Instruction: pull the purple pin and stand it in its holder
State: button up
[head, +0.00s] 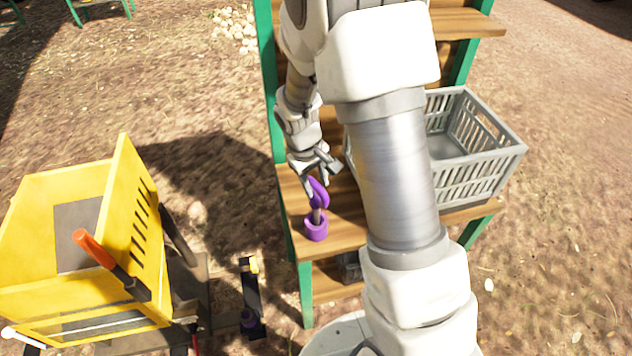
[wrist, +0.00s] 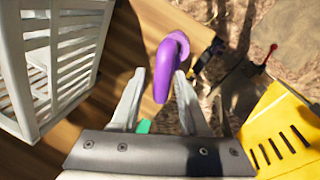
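The purple pin (head: 319,190), with a hooked purple handle and a grey shaft, stands roughly upright in a purple cup-shaped holder (head: 316,230) on the wooden shelf. My gripper (head: 318,172) is just above and behind the handle. In the wrist view the pin's hook (wrist: 164,68) lies between and beyond the fingertips of my gripper (wrist: 160,78). The fingers are spread, with a visible gap on the left of the hook; I cannot tell whether the right finger touches it. The pin's shaft and the holder are hidden in the wrist view.
A grey crate (head: 483,162) stands on the shelf (head: 345,232) to the right. A yellow machine (head: 135,235) with an orange-handled lever (head: 95,250) stands on the left. A black bar (head: 250,295) with a purple patch is beside it.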

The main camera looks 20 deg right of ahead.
jog(key=shift+o, duration=0.6)
jog(key=s+a+r+p, duration=0.1)
jog(key=a+r, duration=0.2)
jog(key=r, duration=1.4)
jog(key=s+d+r+m+t+y, duration=0.1)
jog(key=s+r, duration=0.3)
jog(key=s, duration=0.5)
jog(key=s+d+r+m+t+y, duration=0.1)
jog(key=s+r, duration=0.4)
jog(key=s, duration=0.5)
jog(key=d+m+t, duration=0.1)
jog(key=m+t, duration=0.1)
jog(key=shift+s+r+t, duration=0.2)
jog(key=shift+s+t, duration=0.1)
jog(key=shift+t, duration=0.1)
